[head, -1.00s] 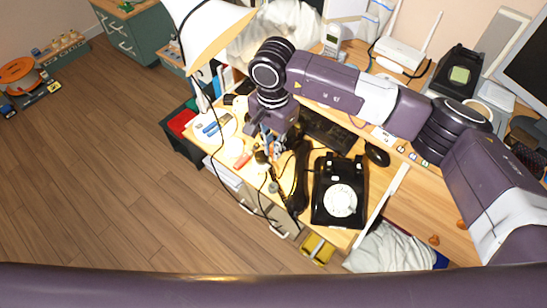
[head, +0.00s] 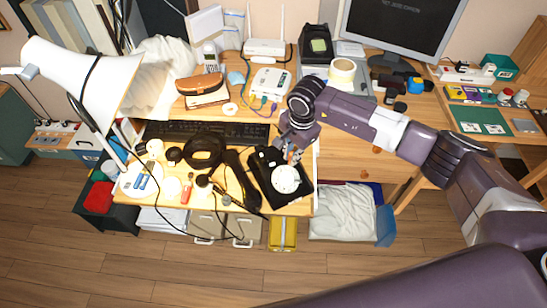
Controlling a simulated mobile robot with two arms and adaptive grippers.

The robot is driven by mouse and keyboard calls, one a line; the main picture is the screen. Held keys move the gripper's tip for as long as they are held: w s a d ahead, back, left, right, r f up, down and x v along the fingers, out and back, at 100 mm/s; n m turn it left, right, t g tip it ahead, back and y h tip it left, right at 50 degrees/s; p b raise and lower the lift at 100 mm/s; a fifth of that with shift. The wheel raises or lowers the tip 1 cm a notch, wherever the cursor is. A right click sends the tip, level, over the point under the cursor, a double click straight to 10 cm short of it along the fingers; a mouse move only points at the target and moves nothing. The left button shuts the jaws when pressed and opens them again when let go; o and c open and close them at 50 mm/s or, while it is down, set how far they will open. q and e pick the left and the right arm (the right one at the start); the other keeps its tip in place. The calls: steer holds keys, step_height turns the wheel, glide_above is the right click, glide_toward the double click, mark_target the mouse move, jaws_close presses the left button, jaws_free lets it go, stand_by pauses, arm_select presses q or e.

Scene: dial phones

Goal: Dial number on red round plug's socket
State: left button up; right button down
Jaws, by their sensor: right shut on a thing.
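A black dial phone (head: 268,172) with a white round dial (head: 286,179) sits on the wooden desk near its front edge. Its black handset (head: 240,182) appears to lie off the cradle, just left of the body. My right gripper (head: 293,156) points down at the phone's upper right side, just above the dial. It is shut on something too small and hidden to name. A white power strip (head: 462,73) with a red spot lies at the back right, and another strip (head: 52,138) stands at the far left. I cannot make out a red round plug. My left gripper is out of view.
A black keyboard (head: 205,132) and black headphones (head: 204,151) lie left of the phone. A white lamp (head: 85,80) leans over the left side.

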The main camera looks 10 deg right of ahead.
steer(key=f, duration=0.1)
steer(key=b, duration=0.1)
steer(key=f+b, duration=0.1)
steer(key=shift+w+d+f, duration=0.3)
steer(key=shift+w+f, duration=0.05)
steer(key=shift+w, duration=0.05)
steer(key=shift+w+a+f+b, duration=0.1)
steer(key=shift+w+f+b, duration=0.25)
steer(key=shift+f+b, duration=0.3)
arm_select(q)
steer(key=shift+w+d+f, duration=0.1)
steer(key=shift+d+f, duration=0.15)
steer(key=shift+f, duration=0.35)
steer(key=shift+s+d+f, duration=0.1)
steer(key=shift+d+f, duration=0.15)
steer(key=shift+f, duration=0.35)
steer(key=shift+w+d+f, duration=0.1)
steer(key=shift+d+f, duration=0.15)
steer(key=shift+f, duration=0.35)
arm_select(e)
steer(key=shift+w+f, duration=0.2)
steer(key=shift+f, duration=0.15)
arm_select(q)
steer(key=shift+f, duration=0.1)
arm_select(e)
steer(key=shift+a, duration=0.1)
